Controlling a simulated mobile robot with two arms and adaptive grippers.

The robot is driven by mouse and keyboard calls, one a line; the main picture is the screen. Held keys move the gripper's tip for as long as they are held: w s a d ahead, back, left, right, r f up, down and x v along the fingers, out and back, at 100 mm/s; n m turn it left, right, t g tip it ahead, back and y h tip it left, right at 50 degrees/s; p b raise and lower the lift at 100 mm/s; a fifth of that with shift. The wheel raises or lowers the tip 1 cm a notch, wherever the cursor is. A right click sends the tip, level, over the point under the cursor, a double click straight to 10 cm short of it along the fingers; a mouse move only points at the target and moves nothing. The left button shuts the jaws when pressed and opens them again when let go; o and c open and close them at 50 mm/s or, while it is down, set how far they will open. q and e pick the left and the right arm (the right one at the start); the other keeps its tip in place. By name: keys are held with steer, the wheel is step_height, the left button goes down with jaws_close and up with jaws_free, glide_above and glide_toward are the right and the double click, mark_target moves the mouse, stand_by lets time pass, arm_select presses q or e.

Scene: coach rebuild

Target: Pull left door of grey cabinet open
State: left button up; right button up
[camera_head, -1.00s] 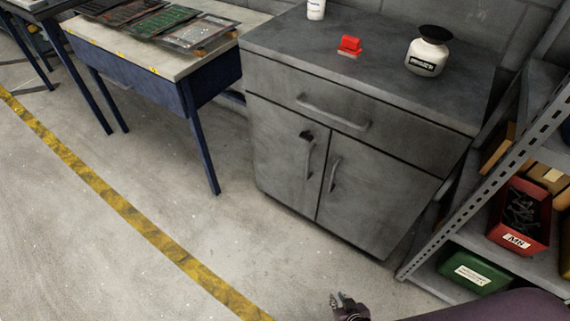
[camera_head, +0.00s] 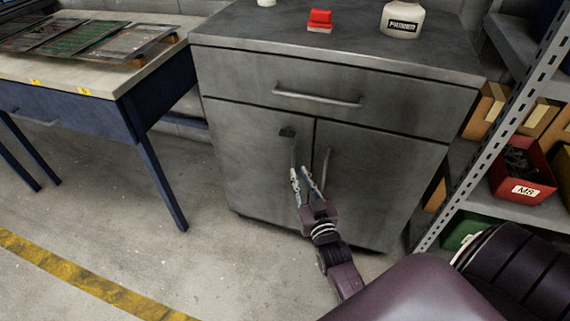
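The grey cabinet (camera_head: 380,88) stands ahead with one wide drawer above two doors. Its left door (camera_head: 245,160) looks shut, flush with the right door (camera_head: 375,170). The right door's handle (camera_head: 326,165) is just across the seam. My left gripper is not in view.
A blue-legged workbench (camera_head: 130,95) with panels stands left of the cabinet. A metal shelf (camera_head: 500,130) with a red bin (camera_head: 525,175) and a green bin (camera_head: 463,232) stands close on the right. The floor before the left door is clear.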

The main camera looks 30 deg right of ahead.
mark_target(294, 162)
steer(key=b+x, duration=0.1)
steer(key=x, duration=0.5)
steer(key=shift+w+d+f, duration=0.15)
steer(key=shift+w, duration=0.2)
jaws_close()
